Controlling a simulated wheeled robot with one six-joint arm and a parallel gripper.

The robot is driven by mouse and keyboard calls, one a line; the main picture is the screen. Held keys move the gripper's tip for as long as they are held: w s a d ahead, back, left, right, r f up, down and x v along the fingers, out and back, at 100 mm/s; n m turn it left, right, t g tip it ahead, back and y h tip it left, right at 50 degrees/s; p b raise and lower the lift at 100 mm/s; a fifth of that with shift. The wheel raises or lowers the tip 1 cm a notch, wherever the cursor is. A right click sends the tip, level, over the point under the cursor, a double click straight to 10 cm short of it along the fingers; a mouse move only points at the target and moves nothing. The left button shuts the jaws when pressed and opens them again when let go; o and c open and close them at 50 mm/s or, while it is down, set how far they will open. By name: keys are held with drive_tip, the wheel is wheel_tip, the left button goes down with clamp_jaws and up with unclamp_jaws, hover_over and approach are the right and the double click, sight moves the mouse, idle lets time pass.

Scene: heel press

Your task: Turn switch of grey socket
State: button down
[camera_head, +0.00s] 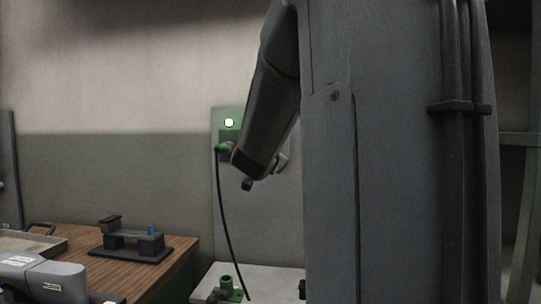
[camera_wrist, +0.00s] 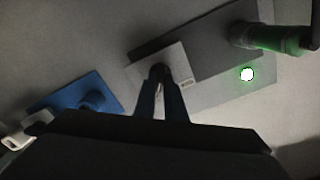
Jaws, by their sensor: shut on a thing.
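The grey socket (camera_wrist: 212,45) fills the upper right of the wrist view, with a green plug (camera_wrist: 262,38) seated in it. A lit green lamp (camera_wrist: 247,74) sits beside it. The switch (camera_wrist: 160,71) is a dark knob on a light square plate (camera_wrist: 137,76) at the socket's left. My gripper (camera_wrist: 160,88) is at this plate with its fingers closed together on the switch. The fingertips cover much of the knob, so its angle is hard to tell. In the head view the lamp (camera_head: 229,122) and green plug (camera_head: 222,148) show, but my arm hides the switch.
A blue socket (camera_wrist: 66,92) with a pale plate lies left of my gripper in the wrist view. In the head view a dark cable (camera_head: 224,225) hangs from the plug. A wooden table (camera_head: 125,277) with a dark fixture (camera_head: 130,243) stands at lower left.

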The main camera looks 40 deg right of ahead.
drive_tip(key=shift+m, duration=0.3)
drive_tip(key=c, duration=1.8)
unclamp_jaws()
drive_tip(key=shift+a, duration=0.1)
drive_tip(key=v, duration=0.7)
drive_tip(key=shift+s+a+b, duration=0.25)
drive_tip(key=shift+b, duration=0.1)
